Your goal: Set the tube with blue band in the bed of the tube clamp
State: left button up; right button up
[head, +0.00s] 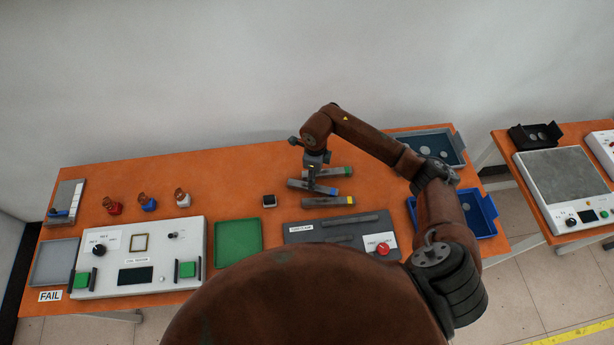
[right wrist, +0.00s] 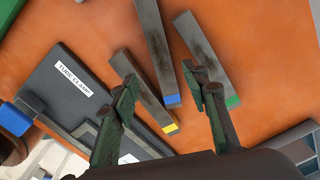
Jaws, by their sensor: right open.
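The tube with blue band (head: 300,183) is grey and lies on the orange table between two like tubes. In the right wrist view the blue-banded tube (right wrist: 155,45) points its banded end between my fingers. My right gripper (head: 313,181) is open above this tube; its two fingers also show in the right wrist view (right wrist: 166,84), one on either side. I cannot tell if they touch it. The tube clamp (head: 300,239) is a dark grey plate with raised bars and a red button, nearer to me. It also shows in the right wrist view (right wrist: 72,110). My left gripper is out of view.
The green-banded tube (head: 341,171) lies behind and the yellow-banded tube (head: 325,203) in front, both close by.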

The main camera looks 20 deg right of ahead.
jog(key=shift+f, duration=1.2)
jog(key=f, duration=0.1)
jog(key=f+p, duration=0.1)
jog(key=f, duration=0.2)
jog(key=shift+w+a+f, duration=0.1)
jog(key=shift+w+f, duration=0.1)
jog(key=shift+w, duration=0.05)
jog(key=shift+f, duration=0.35)
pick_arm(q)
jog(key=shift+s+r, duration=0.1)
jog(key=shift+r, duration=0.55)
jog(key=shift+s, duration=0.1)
pick_arm(e)
jog(key=c, duration=0.6)
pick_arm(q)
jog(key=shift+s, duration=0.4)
pick_arm(e)
grip_shut()
